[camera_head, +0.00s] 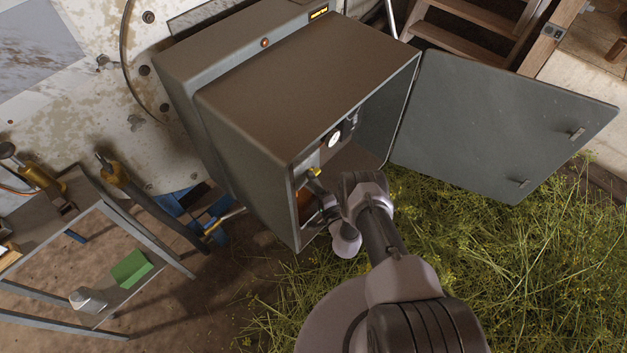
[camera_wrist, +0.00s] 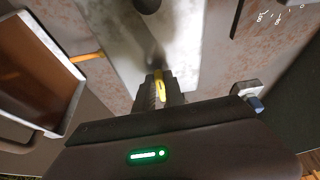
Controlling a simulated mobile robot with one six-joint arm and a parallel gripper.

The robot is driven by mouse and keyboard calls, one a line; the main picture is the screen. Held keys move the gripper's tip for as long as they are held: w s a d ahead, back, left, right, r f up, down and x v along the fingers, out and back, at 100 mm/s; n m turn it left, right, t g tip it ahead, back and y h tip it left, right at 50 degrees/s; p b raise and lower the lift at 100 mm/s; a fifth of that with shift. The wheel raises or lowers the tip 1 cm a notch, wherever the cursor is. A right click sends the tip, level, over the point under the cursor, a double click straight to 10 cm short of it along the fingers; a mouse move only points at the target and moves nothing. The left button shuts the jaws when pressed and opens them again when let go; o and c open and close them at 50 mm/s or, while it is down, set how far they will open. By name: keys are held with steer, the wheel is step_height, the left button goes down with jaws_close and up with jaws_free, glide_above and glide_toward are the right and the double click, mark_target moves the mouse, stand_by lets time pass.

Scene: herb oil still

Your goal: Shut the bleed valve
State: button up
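A yellow valve lever (camera_head: 314,172) is inside the open grey cabinet, low in its opening. I take it to be the bleed valve's handle; no label on it is readable. The lever also shows in the wrist view (camera_wrist: 160,80), standing out from a pale metal plate. My gripper (camera_wrist: 161,92) reaches in at the lever, with dark fingers close on both sides of it, and looks shut on it. In the head view my gripper (camera_head: 314,186) is partly hidden by my wrist and the cabinet wall. The valve body is mostly hidden.
The cabinet (camera_head: 300,85) has its door (camera_head: 490,125) swung open to the right. A white-faced gauge (camera_head: 334,138) is inside. In the wrist view, a brown-faced framed box (camera_wrist: 35,75) stands left. A shelf stand with a green block (camera_head: 131,268) is at left; grass lies below.

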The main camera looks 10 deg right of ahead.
steer(key=o, duration=0.3)
steer(key=shift+w+r, duration=0.15)
steer(key=shift+r, duration=0.05)
steer(key=v, duration=1.7)
steer(key=shift+s+f, duration=0.2)
steer(key=shift+f, duration=0.05)
